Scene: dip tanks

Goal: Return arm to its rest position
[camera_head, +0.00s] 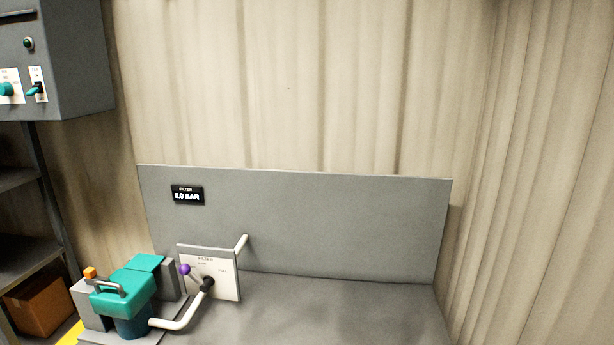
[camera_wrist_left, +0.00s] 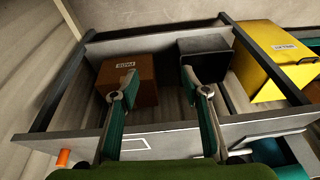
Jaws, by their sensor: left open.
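My left gripper (camera_wrist_left: 158,78) shows in the left wrist view, its two green fingers spread wide apart with nothing between them. Past the fingertips are a brown box (camera_wrist_left: 140,68) and a dark open bin (camera_wrist_left: 206,47) inside a grey-framed shelf (camera_wrist_left: 75,120). I cannot tell how far they are from the fingers. Neither gripper shows in the head view. My right gripper is in neither view.
The head view shows a teal pump-like unit (camera_head: 124,290) with a pipe, a white filter panel (camera_head: 222,279) with a purple-knobbed lever, and a pressure display (camera_head: 187,195). A grey control cabinet (camera_head: 70,60) hangs upper left. A yellow box (camera_wrist_left: 275,62) sits right in the wrist view.

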